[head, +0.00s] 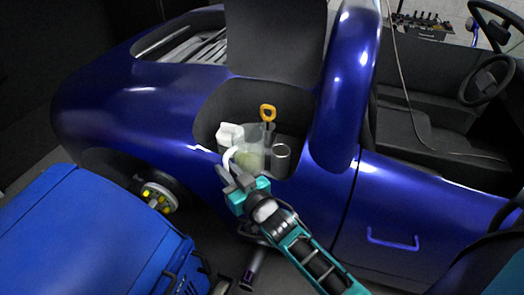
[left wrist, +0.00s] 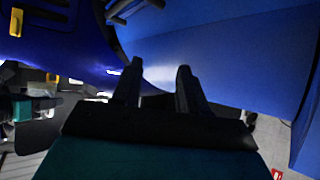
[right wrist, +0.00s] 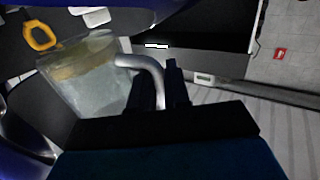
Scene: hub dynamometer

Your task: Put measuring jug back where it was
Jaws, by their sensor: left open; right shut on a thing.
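The measuring jug (head: 251,150) is clear, with a pale handle and some yellowish content. In the head view it is at the open compartment of the dark blue car body. My right gripper (head: 238,180) is shut on the jug's handle, on the near side. In the right wrist view the jug (right wrist: 88,88) appears tilted, with its curved handle (right wrist: 150,72) running between the fingers (right wrist: 160,90). Whether the jug's base touches anything is hidden. My left gripper (left wrist: 158,88) is open and empty beside blue surfaces in the left wrist view.
A white container (head: 229,134), a yellow-ringed handle (head: 267,112) and a grey metal cylinder (head: 281,156) crowd around the jug in the compartment. A blue cabinet (head: 85,235) stands at the lower left. A wheel hub (head: 158,197) shows between it and the car.

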